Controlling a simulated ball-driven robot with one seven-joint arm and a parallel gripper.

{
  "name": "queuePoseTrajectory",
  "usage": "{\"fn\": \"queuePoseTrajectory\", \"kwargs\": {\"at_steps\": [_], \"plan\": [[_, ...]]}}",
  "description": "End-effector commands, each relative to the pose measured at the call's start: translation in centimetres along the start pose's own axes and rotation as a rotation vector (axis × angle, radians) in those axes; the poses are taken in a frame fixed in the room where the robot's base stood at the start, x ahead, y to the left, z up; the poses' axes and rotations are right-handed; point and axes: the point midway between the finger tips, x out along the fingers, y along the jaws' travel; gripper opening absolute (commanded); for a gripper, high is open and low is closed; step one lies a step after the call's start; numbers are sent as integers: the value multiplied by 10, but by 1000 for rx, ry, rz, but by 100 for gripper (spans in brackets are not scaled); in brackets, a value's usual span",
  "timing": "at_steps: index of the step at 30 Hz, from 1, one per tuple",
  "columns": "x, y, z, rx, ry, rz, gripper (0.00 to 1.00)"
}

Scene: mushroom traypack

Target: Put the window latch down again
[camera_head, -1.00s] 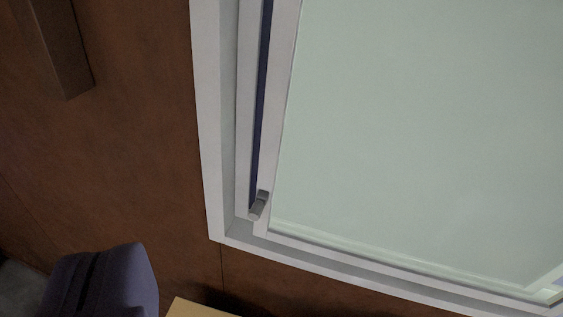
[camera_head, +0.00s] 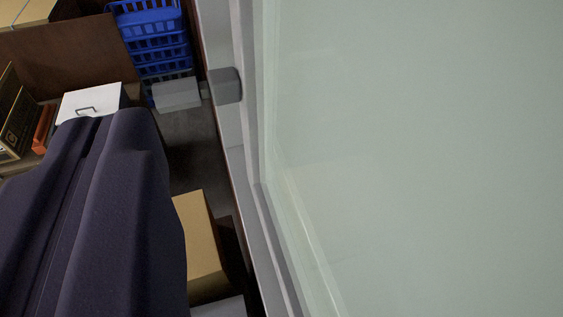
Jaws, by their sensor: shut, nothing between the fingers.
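The window (camera_head: 400,150) fills the right side of the head view, a pale greenish pane in a light grey frame (camera_head: 256,225). The grey window latch (camera_head: 226,86) is at the upper middle, on the frame's left side. It has a darker rounded piece at the frame and a paler block (camera_head: 177,94) sticking out to the left. I cannot tell whether the latch is up or down. No gripper fingers can be made out, and nothing is seen touching the latch.
A large dark purple body, which looks like part of me, fills the lower left. Blue crates (camera_head: 150,30) are stacked behind the latch. A white drawer unit (camera_head: 92,99) stands at left, a tan box (camera_head: 200,240) below. Some grey floor shows between.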

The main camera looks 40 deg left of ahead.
Motion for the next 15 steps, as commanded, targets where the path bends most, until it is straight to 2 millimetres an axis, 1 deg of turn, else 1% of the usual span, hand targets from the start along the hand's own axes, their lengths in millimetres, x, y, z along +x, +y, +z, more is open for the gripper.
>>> {"fn": "queuePoseTrajectory", "kwargs": {"at_steps": [1, 4, 7, 15], "plan": [[-11, 4, 6, -11, 37, 3, 0], [-23, 7, 12, -32, 76, 6, 0], [-25, 8, 12, -37, 85, 6, 0], [-22, 8, 12, -35, 80, 6, 0]]}}
